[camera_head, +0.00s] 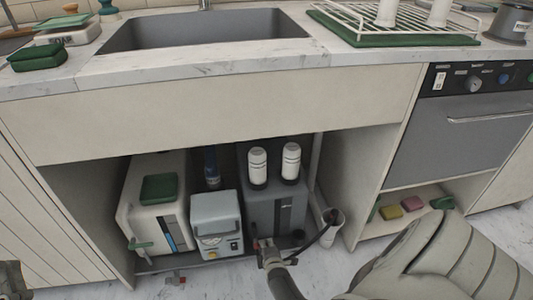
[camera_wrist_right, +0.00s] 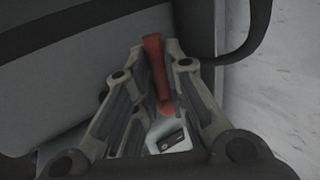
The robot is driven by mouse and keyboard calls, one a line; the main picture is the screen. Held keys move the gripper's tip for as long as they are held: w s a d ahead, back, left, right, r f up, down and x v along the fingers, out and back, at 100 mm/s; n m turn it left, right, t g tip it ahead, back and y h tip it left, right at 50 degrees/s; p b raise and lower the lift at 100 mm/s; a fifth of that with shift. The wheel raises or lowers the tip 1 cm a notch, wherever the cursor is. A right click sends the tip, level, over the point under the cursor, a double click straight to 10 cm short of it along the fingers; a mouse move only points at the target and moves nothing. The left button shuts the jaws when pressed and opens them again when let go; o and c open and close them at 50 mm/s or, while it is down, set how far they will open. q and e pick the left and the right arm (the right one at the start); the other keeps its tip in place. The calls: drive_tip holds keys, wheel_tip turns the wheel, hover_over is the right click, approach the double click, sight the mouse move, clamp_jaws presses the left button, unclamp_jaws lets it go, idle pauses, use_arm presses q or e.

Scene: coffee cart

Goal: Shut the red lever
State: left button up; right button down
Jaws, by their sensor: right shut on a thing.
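The red lever (camera_wrist_right: 154,62) shows in the right wrist view, standing between the two fingers of my right gripper (camera_wrist_right: 160,85). The fingers are shut on it, and a pale metal fitting (camera_wrist_right: 168,135) shows at its lower end. In the head view my right gripper (camera_head: 266,249) is at the front foot of the dark grey unit (camera_head: 272,208) under the sink. There the lever is mostly hidden by the fingers. A dark part at the lower left edge of the head view may be my left gripper (camera_head: 11,280); its fingers cannot be made out.
Under the sink stand a cream container (camera_head: 150,205), a grey-blue box (camera_head: 216,222) and two white bottles (camera_head: 257,168) on the dark unit. A white cup-like holder (camera_head: 333,228) is to the right.

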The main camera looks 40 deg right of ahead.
drive_tip(key=shift+w+a+r, duration=0.1)
drive_tip(key=shift+w+a, duration=0.25)
drive_tip(key=shift+a, duration=0.1)
drive_tip(key=c, duration=1.5)
unclamp_jaws()
drive_tip(key=shift+w+a, duration=0.1)
drive_tip(key=shift+s+d, duration=0.2)
drive_tip(key=shift+s, duration=0.05)
